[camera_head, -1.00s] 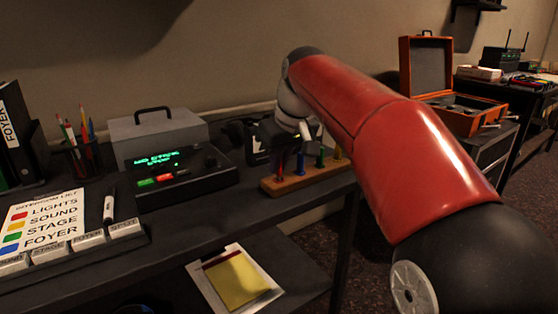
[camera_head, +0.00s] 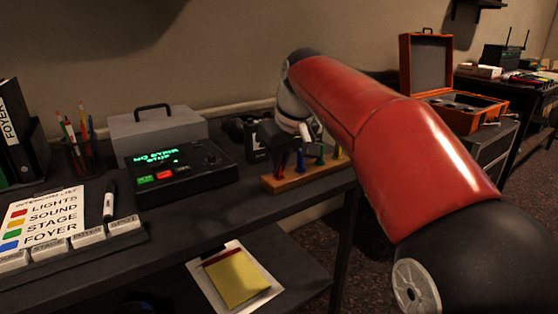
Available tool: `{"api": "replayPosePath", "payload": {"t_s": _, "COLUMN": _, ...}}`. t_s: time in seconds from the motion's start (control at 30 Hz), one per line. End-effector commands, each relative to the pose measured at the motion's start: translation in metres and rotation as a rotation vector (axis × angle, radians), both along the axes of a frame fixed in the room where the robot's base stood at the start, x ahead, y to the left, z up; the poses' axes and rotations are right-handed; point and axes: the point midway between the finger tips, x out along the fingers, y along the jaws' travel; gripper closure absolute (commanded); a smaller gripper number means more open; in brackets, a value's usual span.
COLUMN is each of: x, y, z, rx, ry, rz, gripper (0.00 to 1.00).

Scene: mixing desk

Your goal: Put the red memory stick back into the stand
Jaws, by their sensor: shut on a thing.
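The wooden stand (camera_head: 308,177) is on the dark desk, right of the console. A blue stick (camera_head: 300,160), a green stick (camera_head: 320,156) and a yellow stick (camera_head: 337,152) stand upright in it. My gripper (camera_head: 282,152) is over the stand's left end, pointing down, shut on the red memory stick (camera_head: 280,167). The red stick is at the left end of the row, small and partly hidden by the dark fingers. I cannot tell whether it is seated in its hole or just above the stand.
A black console (camera_head: 180,172) with a lit green display stands left of the stand. Behind are a grey case (camera_head: 155,133) and a dark device (camera_head: 256,142). A pencil cup (camera_head: 80,157) and label blocks (camera_head: 85,240) are farther left. The desk's front strip is clear.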

Motion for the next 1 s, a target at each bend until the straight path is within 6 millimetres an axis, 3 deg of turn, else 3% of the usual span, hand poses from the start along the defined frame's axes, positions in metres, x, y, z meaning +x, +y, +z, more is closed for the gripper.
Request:
{"api": "replayPosePath", "payload": {"t_s": 0.1, "x": 0.000, "y": 0.000, "z": -0.002, "rx": 0.000, "ry": 0.000, "rz": 0.000, "gripper": 1.00}}
{"api": "replayPosePath", "payload": {"t_s": 0.13, "x": 0.000, "y": 0.000, "z": -0.002, "rx": 0.000, "ry": 0.000, "rz": 0.000, "gripper": 0.91}}
{"api": "replayPosePath", "payload": {"t_s": 0.3, "x": 0.000, "y": 0.000, "z": -0.002, "rx": 0.000, "ry": 0.000, "rz": 0.000, "gripper": 0.68}}
{"api": "replayPosePath", "payload": {"t_s": 0.67, "x": -0.001, "y": -0.001, "z": 0.005, "rx": 0.000, "ry": -0.002, "rz": 0.000, "gripper": 0.68}}
{"api": "replayPosePath", "payload": {"t_s": 1.0, "x": -0.019, "y": -0.013, "z": 0.056, "rx": 0.000, "ry": -0.002, "rz": 0.000, "gripper": 0.68}}
